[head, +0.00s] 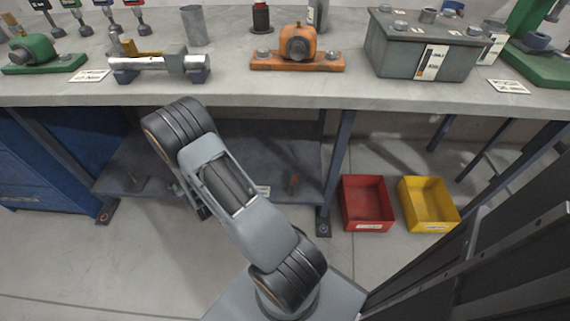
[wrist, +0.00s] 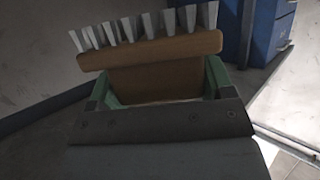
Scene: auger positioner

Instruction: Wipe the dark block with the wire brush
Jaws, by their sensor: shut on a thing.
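The wire brush (wrist: 160,50) has a brown wooden body and a row of pale bristle tufts. In the wrist view it sits between the green fingers of my gripper (wrist: 158,82), which is shut on its handle. The bristles point away from the gripper. A dark grey block (head: 415,55) with round terminals on top and a white label on its front stands on the bench at the right of the head view. My gripper and the brush are apart from it. In the head view my arm hides the gripper and brush.
The grey workbench (head: 300,90) runs across the head view. It holds an orange-based part (head: 297,52), a metal cylinder piece (head: 155,66) and a green part (head: 35,52). A red bin (head: 367,222) and a yellow bin (head: 428,225) stand on the floor. A blue cabinet (head: 40,165) is at left.

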